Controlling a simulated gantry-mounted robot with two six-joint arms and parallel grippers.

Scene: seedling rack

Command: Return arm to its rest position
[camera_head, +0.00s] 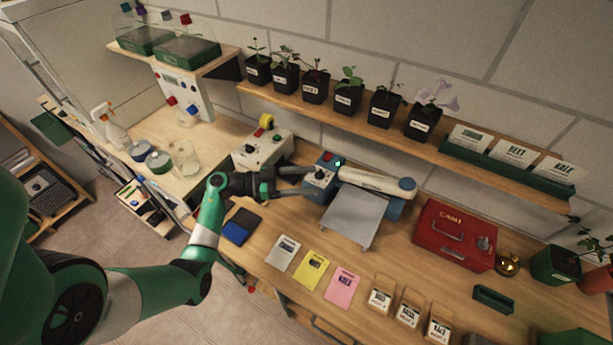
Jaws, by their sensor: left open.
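My left arm comes in from the left. Its dark gripper (306,182) is over the middle of the workbench (262,236), with its two fingers spread and pointing right. Nothing shows between them. The fingertips are close to a blue device (320,178) with a knob; I cannot tell whether they touch it. The gripper's body partly hides the bench in front of a cream control box (262,150). My right gripper does not show.
A wall shelf (290,97) holds several potted seedlings. Glass jars (185,158) are at left. Bare wood shows between the packets and cash box.

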